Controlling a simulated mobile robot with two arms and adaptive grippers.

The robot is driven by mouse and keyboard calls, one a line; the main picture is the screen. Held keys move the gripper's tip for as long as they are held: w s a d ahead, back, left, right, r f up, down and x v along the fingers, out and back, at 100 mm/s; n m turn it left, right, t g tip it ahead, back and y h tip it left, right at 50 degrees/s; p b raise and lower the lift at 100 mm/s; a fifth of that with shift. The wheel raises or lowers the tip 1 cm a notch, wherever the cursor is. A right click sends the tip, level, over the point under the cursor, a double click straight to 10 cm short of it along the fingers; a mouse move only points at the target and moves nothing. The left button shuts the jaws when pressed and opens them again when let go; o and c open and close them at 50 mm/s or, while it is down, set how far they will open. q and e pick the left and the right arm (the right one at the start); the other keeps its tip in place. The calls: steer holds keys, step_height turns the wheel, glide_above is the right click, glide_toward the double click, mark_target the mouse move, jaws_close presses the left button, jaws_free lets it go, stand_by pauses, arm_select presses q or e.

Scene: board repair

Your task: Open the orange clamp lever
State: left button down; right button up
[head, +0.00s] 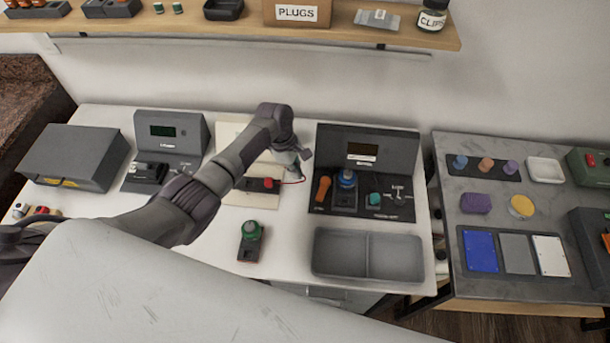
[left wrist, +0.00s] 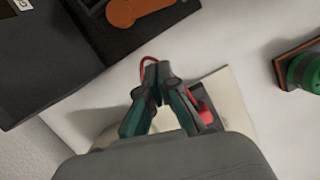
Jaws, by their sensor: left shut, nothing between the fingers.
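The orange clamp lever (head: 323,188) is at the left side of a dark station (head: 386,211) on the white table. It also shows at the top of the left wrist view (left wrist: 126,10), cut by the frame edge. My left gripper (head: 300,160) is shut and empty, to the left of and behind the lever, apart from it. In the left wrist view its fingertips (left wrist: 158,70) meet over the table, with the lever beyond them. A blue knob (head: 347,178) stands just right of the lever. My right gripper is not in view.
A red-topped part with a red wire (head: 267,184) lies on a pale board (head: 240,199) below my left arm. A green-knobbed block (head: 250,240) stands in front. A grey two-part tray (head: 367,276) lies in front of the station. A second station (head: 190,180) stands left.

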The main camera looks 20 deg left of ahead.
arm_select(q)
steer(key=v, duration=0.6)
steer(key=shift+s+r, duration=0.2)
steer(key=shift+r, duration=0.15)
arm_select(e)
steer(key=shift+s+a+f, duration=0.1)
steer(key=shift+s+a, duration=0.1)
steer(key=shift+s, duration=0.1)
arm_select(q)
steer(key=shift+d, duration=0.1)
